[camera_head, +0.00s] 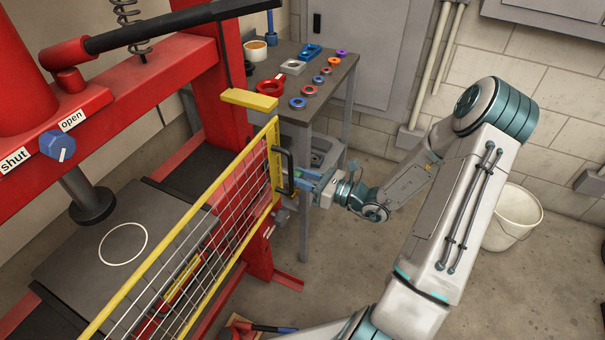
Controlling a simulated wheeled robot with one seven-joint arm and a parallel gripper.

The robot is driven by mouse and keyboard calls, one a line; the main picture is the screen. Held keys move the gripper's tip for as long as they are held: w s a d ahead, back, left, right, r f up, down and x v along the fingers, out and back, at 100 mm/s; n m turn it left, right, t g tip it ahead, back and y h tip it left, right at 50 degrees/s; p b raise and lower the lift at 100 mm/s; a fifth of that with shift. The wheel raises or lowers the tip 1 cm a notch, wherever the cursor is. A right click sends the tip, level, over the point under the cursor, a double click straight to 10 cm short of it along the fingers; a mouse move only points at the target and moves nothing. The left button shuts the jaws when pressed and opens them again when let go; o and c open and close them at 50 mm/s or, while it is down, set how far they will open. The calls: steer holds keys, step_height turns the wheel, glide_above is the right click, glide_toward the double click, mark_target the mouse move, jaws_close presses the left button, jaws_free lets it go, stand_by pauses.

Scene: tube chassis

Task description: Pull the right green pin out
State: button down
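A red press frame (190,58) fills the left, with a yellow-edged mesh guard (215,212) across its front. I cannot make out a green pin for certain; the right one may be hidden behind the guard or my gripper. My gripper (302,176) is at the right end of the guard, close to its black handle (286,172). It points left toward the press's right post. The fingers are small and partly covered, so I cannot tell if they are open or shut, or if they touch anything.
A grey table (330,85) with coloured rings and a red ring-shaped part (271,87) stands behind the gripper. A white bucket (514,218) is on the floor at right. A red-handled tool (250,328) lies at the bottom. Floor between is clear.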

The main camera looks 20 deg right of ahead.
steer(key=shift+s+d+f, duration=0.1)
steer(key=shift+d, duration=0.05)
steer(key=c, duration=1.5)
jaws_free()
steer(key=o, duration=0.4)
steer(key=shift+s+d, duration=0.1)
steer(key=shift+d, duration=0.05)
steer(key=v, duration=1.3)
steer(key=shift+s+d, duration=0.15)
steer(key=shift+s, duration=0.15)
